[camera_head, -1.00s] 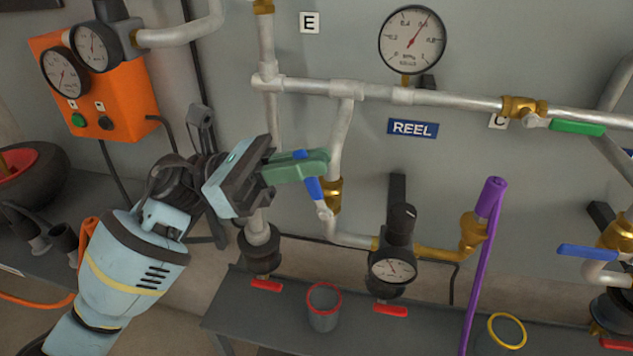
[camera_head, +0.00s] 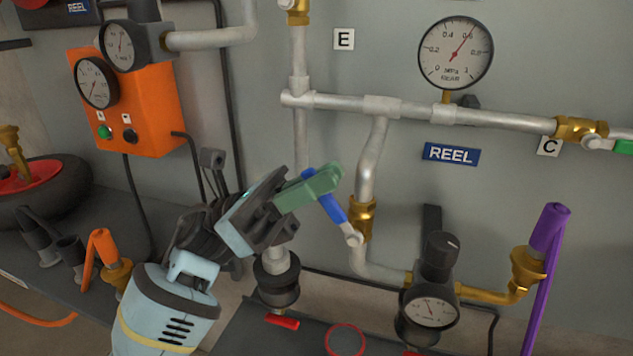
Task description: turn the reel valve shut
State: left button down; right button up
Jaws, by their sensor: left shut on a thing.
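The lever's tip shows just above the fingers. My right gripper is not in view.
A pressure gauge (camera_head: 455,53) sits above the horizontal pipe (camera_head: 470,117). A regulator with a small gauge (camera_head: 431,307) is below right of the valve. A purple hose (camera_head: 546,250) hangs at right. An orange box (camera_head: 150,105) is on the wall at left.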

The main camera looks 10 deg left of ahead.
pick_arm(q)
jog(key=c, duration=1.8)
grip_release()
jog(key=shift+c, duration=0.2)
jog(key=shift+r, duration=0.25)
jog(key=s+r+p, duration=0.1)
jog(key=s+r, duration=0.1)
jog(key=s, duration=0.6)
jog(key=s+d+r+p, duration=0.1)
jog(key=s+r, duration=0.1)
jog(key=s, duration=0.6)
jog(key=shift+d+r, duration=0.15)
jog(key=shift+r, duration=0.1)
